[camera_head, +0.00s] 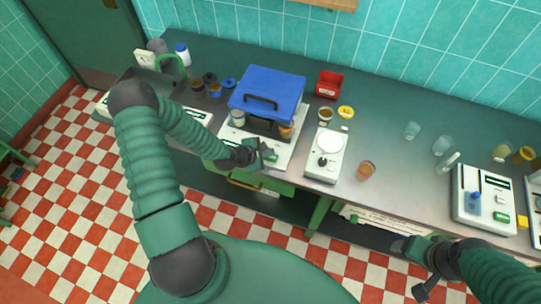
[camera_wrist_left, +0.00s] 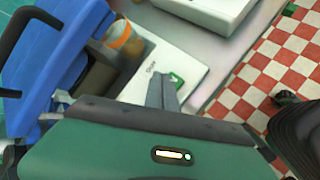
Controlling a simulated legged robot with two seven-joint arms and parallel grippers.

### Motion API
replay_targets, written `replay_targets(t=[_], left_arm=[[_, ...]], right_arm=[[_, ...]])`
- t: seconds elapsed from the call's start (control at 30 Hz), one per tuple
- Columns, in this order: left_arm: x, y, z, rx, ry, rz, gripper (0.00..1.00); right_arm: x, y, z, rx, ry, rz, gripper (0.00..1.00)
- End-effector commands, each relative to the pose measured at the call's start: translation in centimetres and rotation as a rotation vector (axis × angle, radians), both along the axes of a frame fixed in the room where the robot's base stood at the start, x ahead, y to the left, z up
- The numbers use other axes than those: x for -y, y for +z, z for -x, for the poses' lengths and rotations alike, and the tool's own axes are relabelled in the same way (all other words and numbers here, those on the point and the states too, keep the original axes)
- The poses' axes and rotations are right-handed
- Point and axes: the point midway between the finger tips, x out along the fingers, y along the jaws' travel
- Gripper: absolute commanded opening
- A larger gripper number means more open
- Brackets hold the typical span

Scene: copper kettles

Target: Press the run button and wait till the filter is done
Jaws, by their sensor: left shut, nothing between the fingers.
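The filter machine has a blue lid (camera_head: 267,92) with a dark handle and a white base (camera_head: 288,160) on the bench. The lid also shows at the left of the left wrist view (camera_wrist_left: 55,65). A green button (camera_wrist_left: 177,79) sits on the white base, partly hidden by my fingers. My left gripper (camera_head: 268,154) is shut and empty over the base's front edge. In the left wrist view its fingertips (camera_wrist_left: 163,78) are right beside the green button; I cannot tell whether they touch it. My right gripper (camera_head: 408,248) hangs low in front of the bench, its fingers unclear.
An amber jar (camera_head: 286,131) stands at the machine's right front. A white scale (camera_head: 325,158) is close to its right, with an amber cup (camera_head: 366,170) beyond. A red bin (camera_head: 329,84) stands behind. Clear glasses (camera_head: 442,146) and another white device (camera_head: 484,198) are farther right.

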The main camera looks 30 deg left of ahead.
Motion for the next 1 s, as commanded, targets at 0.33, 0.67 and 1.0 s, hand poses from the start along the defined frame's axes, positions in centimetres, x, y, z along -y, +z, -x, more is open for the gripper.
replay_targets(t=[0.33, 0.67, 1.0], left_arm=[[0.0, 3.6, 0.0, 0.001, -0.001, 0.000, 0.00], [0.0, 5.0, 0.0, -0.001, -0.001, 0.000, 0.00], [0.0, 5.0, 0.0, 0.000, 0.000, 0.000, 0.00]], right_arm=[[0.0, 3.2, 0.0, 0.000, 0.000, 0.000, 0.74], [0.0, 4.4, 0.0, 0.000, 0.000, 0.000, 0.74], [0.0, 4.4, 0.0, 0.000, 0.000, 0.000, 0.74]])
